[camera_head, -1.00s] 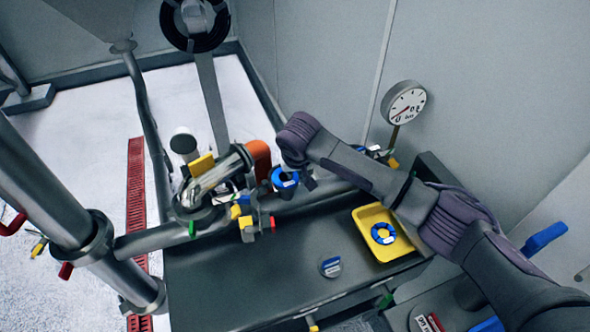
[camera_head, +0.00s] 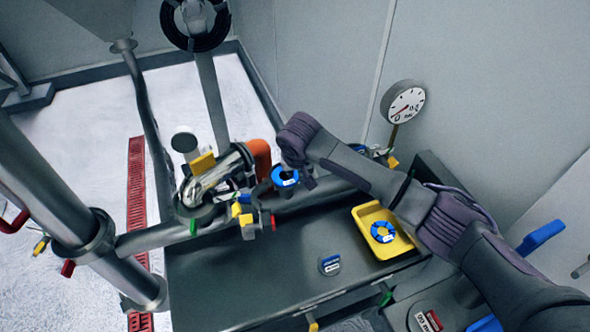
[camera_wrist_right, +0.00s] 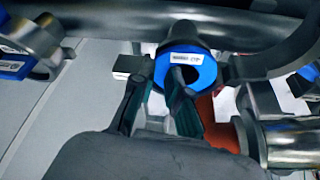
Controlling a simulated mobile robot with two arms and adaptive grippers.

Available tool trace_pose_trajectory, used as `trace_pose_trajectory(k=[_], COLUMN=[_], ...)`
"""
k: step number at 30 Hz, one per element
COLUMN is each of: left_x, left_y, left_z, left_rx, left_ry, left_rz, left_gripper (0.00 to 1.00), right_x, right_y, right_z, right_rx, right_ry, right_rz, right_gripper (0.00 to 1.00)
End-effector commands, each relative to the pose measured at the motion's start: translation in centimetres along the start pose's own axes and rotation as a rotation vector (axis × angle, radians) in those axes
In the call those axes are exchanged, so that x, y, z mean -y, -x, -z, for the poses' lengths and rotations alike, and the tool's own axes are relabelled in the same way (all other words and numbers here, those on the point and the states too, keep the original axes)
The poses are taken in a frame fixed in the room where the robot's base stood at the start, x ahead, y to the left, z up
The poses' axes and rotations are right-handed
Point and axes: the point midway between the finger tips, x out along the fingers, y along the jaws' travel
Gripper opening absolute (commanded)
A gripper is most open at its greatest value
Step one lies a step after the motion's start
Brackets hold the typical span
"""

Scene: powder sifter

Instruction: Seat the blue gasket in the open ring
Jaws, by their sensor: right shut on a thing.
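My right gripper (camera_head: 296,184) is at the end of the arm reaching in from the right, above the steel pipe. It is shut on a blue gasket (camera_head: 284,176), a ring with a white label. The right wrist view shows the gasket (camera_wrist_right: 206,72) at the fingertips, with a finger (camera_wrist_right: 180,92) in front of its hole. A dark round pipe end lies right behind the gasket; whether they touch I cannot tell. The clamp with yellow and red tags (camera_head: 247,213) is just left of the gasket. I cannot make out the open ring for sure. My left gripper is not in view.
A second blue ring (camera_head: 383,232) lies in a yellow tray (camera_head: 404,245) on the dark bench (camera_head: 270,290). A small blue and grey disc (camera_head: 330,265) lies at the front. A pressure gauge (camera_head: 404,103) stands at the back. The bench middle is clear.

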Motion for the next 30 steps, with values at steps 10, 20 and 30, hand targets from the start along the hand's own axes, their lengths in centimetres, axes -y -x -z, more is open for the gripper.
trace_pose_trajectory(k=[10, 20, 30], left_x=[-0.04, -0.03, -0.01], left_y=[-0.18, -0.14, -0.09], left_z=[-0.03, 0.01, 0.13], left_rx=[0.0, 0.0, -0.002], left_ry=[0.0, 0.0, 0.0], left_rz=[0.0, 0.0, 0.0], left_gripper=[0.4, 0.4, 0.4], right_x=[-0.48, -0.44, -0.19], right_y=[-1.11, -0.84, -0.57], right_z=[-1.12, -0.68, -0.48], right_rx=[0.026, 0.014, 0.009], right_ry=[-0.002, -0.003, -0.001], right_rz=[-0.012, -0.01, -0.004], right_gripper=[0.0, 0.44, 0.44])
